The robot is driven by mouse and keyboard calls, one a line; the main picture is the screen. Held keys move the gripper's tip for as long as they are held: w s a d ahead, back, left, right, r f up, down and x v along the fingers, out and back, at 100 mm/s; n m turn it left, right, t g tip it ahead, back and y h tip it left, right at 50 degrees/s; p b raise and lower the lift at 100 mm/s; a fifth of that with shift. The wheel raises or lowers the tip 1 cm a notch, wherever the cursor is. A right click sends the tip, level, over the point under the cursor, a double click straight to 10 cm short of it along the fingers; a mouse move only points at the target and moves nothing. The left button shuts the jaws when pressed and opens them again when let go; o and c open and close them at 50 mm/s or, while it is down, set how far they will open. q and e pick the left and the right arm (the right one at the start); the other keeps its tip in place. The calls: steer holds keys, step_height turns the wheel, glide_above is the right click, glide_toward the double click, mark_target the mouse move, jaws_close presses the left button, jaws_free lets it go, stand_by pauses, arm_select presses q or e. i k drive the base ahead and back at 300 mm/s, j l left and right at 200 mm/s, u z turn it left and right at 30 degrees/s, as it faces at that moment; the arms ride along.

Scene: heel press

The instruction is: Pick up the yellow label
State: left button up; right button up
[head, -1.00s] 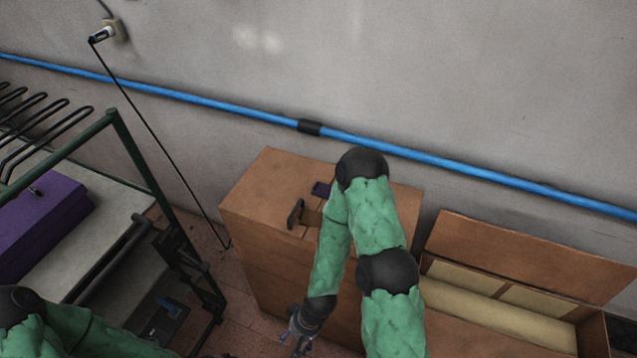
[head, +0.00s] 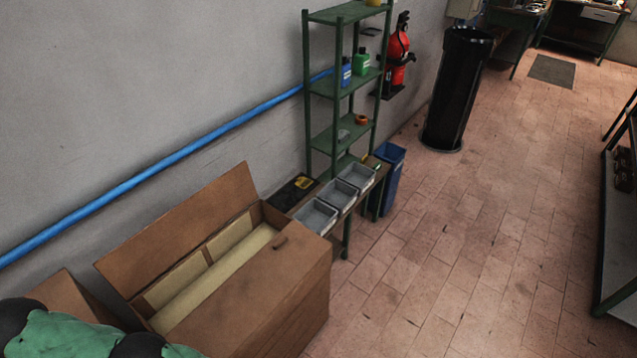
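I cannot make out the yellow label for certain. A small yellow item (head: 303,182) lies on a dark surface just behind the grey bins, too small to tell what it is. Another yellow item (head: 371,162) sits low by the green shelf, and a third (head: 374,2) stands at its top. Neither gripper is in view. Only green and black links of my arm show at the bottom left.
A black bin (head: 457,90) stands farther back. The tiled floor (head: 470,270) is clear.

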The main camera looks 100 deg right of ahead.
mark_target(304, 182)
steer(key=k+z, duration=0.1)
steer(key=z, duration=0.3)
steer(key=k+z, duration=0.15)
steer(key=z, duration=0.25)
steer(key=k+l+z, duration=0.1)
steer(key=z, duration=2.3)
steer(key=u, duration=2.05)
steer(key=l+z, duration=0.1)
steer(key=z, duration=0.45)
steer(key=l+z, duration=0.25)
steer(key=l, duration=0.2)
steer(key=i+l+z, duration=0.2)
steer(key=l, duration=0.2)
steer(key=l+z, duration=0.25)
steer(key=l, duration=0.2)
steer(key=i+l+z, duration=0.25)
steer(key=i+l, duration=0.3)
steer(key=l, duration=0.2)
steer(key=i+l, duration=0.3)
steer(key=l, duration=0.2)
steer(key=i+l+z, duration=0.1)
steer(key=i+l, duration=0.2)
steer(key=l, duration=0.2)
steer(key=i+l, duration=0.3)
steer(key=l, duration=0.2)
